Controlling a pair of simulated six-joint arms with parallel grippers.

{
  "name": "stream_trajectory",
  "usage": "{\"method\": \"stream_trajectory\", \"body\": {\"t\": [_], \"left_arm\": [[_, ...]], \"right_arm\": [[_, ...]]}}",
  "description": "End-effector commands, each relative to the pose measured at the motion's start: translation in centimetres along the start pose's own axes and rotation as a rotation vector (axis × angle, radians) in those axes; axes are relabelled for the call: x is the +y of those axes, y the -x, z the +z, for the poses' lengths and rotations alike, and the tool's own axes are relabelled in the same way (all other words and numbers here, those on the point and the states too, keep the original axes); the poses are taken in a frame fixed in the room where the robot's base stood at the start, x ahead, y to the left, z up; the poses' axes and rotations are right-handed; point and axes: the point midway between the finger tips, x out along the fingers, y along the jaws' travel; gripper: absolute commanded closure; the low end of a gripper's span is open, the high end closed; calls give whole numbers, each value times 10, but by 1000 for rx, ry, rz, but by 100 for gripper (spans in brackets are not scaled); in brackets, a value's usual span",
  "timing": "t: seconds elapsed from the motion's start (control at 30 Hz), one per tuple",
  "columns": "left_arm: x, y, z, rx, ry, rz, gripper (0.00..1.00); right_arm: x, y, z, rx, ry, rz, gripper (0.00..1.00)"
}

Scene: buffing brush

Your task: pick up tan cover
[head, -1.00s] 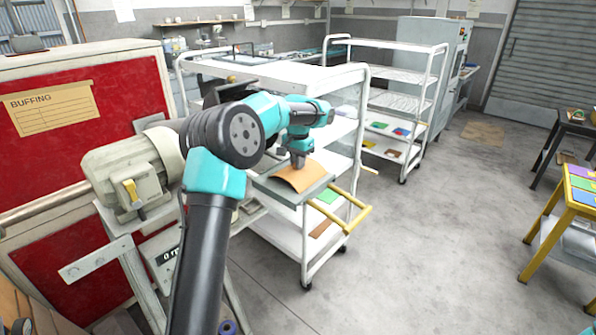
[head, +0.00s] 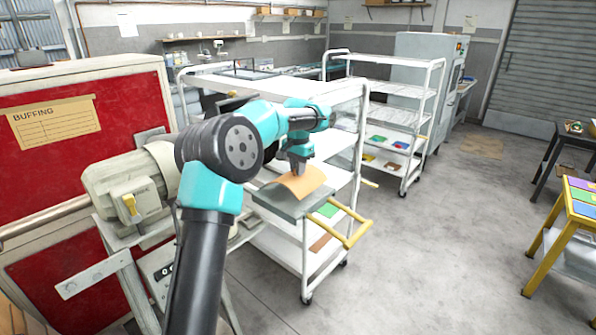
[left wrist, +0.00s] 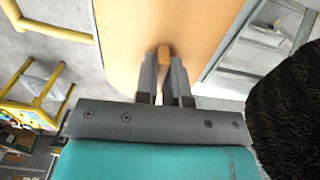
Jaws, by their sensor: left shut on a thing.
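The tan cover (head: 300,182) is a curved orange-tan sheet above the grey tray (head: 290,204) at the front of the near white cart. My left gripper (head: 298,170) is over its top, and its jaws are shut on the cover. In the left wrist view the cover (left wrist: 165,20) fills the upper middle, and a small tab of it sits between the two fingers of the gripper (left wrist: 164,65). The cover looks slightly raised and tilted over the tray; whether its lower edge still touches is hard to tell. My right gripper is not in view.
A dark round brush (left wrist: 285,125) is close on the right in the left wrist view. A motor (head: 125,190) and red BUFFING cabinet (head: 50,130) stand left.

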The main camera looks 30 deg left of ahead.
Motion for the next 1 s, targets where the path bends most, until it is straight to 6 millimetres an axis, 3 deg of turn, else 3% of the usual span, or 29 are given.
{"method": "stream_trajectory", "body": {"t": [0.27,0.8,1.0], "left_arm": [[18,4,22,0,-2,-1,100],[86,13,102,1,-2,-1,100],[97,14,115,1,-1,0,100]], "right_arm": [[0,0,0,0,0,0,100],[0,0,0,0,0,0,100],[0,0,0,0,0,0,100]]}}
